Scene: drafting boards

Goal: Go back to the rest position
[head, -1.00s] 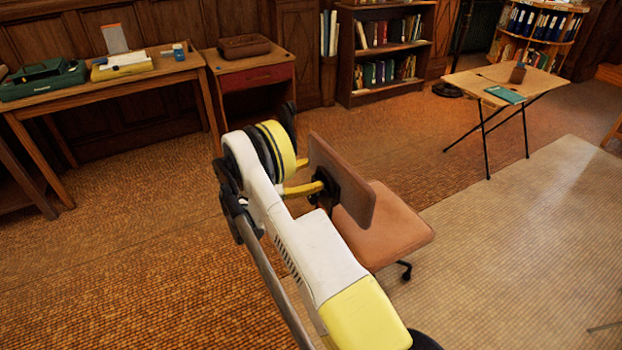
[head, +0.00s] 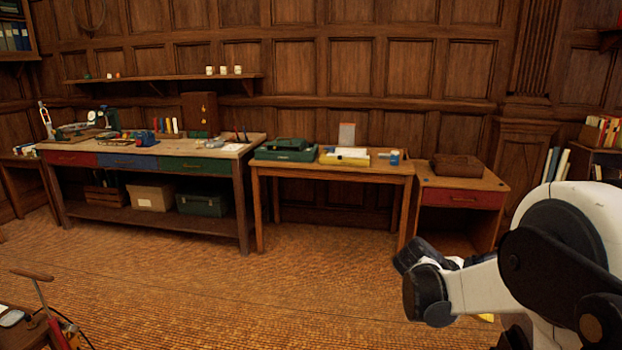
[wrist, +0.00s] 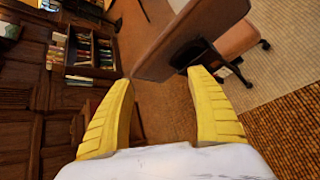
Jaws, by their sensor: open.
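My gripper shows in the wrist view (wrist: 162,105), with two yellow ribbed fingers spread apart and nothing between them. Beyond the fingers is the brown backrest (wrist: 185,40) of a swivel chair, with its tan seat (wrist: 238,38) to the right. I cannot tell how close the right finger is to the backrest. In the head view my white and black arm fills the lower right, and the gripper's fingers cannot be made out there.
A long workbench (head: 240,150) with coloured drawers, a table (head: 335,170) with a green typewriter (head: 286,150), and a small red-drawer desk (head: 460,199) line the panelled wall. A bookcase (wrist: 90,55) shows in the wrist view. The floor (head: 230,290) in the middle is clear.

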